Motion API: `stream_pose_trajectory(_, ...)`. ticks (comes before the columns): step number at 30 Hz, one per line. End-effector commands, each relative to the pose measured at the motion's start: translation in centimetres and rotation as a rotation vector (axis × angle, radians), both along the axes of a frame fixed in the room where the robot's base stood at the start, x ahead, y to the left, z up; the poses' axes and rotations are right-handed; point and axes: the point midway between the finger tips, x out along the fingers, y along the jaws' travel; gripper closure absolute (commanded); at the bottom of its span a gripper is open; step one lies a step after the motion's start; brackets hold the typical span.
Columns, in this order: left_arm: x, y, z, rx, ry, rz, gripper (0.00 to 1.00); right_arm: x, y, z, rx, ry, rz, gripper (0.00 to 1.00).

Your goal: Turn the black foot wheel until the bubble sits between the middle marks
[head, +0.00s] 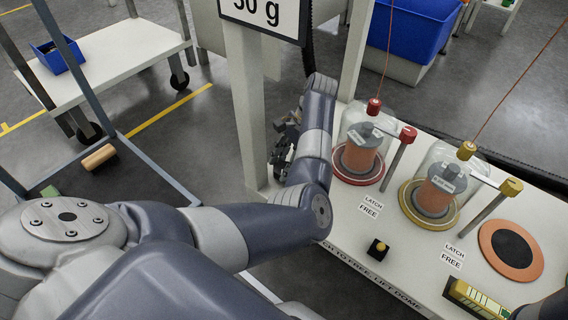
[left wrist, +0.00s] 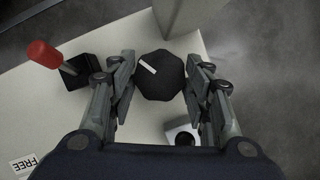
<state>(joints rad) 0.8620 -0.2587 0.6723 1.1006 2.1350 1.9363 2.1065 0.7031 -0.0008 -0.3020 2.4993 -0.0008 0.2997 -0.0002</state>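The black foot wheel (left wrist: 161,78) shows in the left wrist view as a dark, many-sided knob with a white mark on top. My left gripper (left wrist: 160,66) has its fingers spread, one on each side of the wheel; I cannot tell whether they touch it. In the head view my left gripper (head: 284,148) is beyond my forearm at the bench's left edge, and the wheel is hidden there. A yellow level (head: 474,301) with a pale green vial lies at the lower right; its bubble is too small to make out. My right gripper is out of view.
The white bench (head: 330,235) holds a red-based dome (head: 362,178), a yellow-based dome (head: 427,216), an orange disc (head: 511,250) and a yellow button (head: 379,248). A post (head: 245,110) stands close to my left gripper. A red-handled lever (left wrist: 43,54) is beside the fingers.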

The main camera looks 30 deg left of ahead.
Motion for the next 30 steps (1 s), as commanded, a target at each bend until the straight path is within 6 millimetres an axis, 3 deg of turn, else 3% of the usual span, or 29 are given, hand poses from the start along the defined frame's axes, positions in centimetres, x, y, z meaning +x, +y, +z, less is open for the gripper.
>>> stream_pose_trajectory(11, 0.2, 0.0, -0.2, -0.002, -0.005, 0.07, 0.78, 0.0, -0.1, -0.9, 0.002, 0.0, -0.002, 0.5)
stream_pose_trajectory(30, 0.3, 0.4, -0.2, -0.002, -0.006, 0.534, 0.78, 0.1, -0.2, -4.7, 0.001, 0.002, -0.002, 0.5)
